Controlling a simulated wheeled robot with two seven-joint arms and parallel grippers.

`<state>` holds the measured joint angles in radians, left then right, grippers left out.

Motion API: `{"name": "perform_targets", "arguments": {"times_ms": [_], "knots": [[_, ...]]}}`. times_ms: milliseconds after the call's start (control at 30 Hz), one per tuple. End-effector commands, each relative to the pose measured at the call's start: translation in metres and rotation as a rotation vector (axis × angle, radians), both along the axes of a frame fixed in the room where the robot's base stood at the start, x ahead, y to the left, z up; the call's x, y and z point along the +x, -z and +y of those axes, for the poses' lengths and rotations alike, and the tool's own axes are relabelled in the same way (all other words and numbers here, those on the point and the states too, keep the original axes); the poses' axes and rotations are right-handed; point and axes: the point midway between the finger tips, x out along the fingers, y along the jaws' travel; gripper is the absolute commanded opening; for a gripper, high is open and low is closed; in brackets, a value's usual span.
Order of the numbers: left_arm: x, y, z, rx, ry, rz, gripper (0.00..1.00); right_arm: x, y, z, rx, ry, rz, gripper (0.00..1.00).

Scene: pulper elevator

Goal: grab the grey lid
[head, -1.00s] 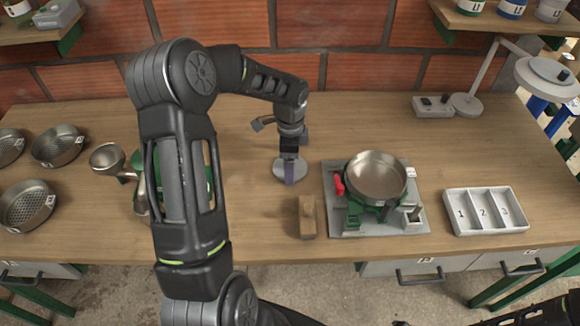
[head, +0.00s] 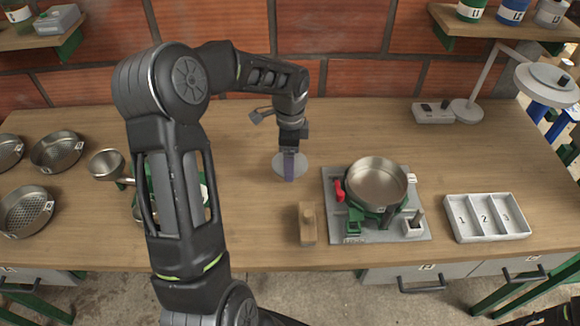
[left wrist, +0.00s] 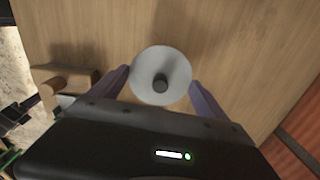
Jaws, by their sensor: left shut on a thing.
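The grey lid (head: 278,165) is a round, light disc at the middle of the table in the head view, partly hidden by my left gripper. In the left wrist view the lid (left wrist: 148,62) shows a dark knob at its centre. My left gripper (head: 289,178) points down at the lid. In the left wrist view the fingers of my left gripper (left wrist: 161,77) are on opposite sides of the lid, shut on its rim. I cannot tell whether the lid touches the table.
A wooden block (head: 307,230) with a knob stands just in front of the lid. A metal pan (head: 377,182) sits on a green stand on a grey base at right. A white tray (head: 487,232) is further right. Several sieves (head: 57,150) lie at left. Table behind the lid is clear.

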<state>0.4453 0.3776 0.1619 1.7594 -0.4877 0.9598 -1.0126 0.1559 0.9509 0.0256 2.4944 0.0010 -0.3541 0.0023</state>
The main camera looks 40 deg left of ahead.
Motion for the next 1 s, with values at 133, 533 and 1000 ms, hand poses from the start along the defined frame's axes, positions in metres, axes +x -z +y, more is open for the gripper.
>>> {"name": "perform_targets", "arguments": {"times_ms": [133,533,1000], "knots": [[0.001,-0.030,0.000,0.001,0.000,-0.005,0.45,0.001,0.005,0.000,0.001,-0.001,-0.001,0.36],[0.000,-0.058,-0.001,-0.001,0.001,0.001,0.45,0.001,0.006,0.000,0.002,-0.001,-0.003,0.36],[0.000,-0.057,-0.001,-0.001,0.001,0.001,0.45,0.001,0.006,0.000,0.002,-0.001,-0.003,0.36]]}}
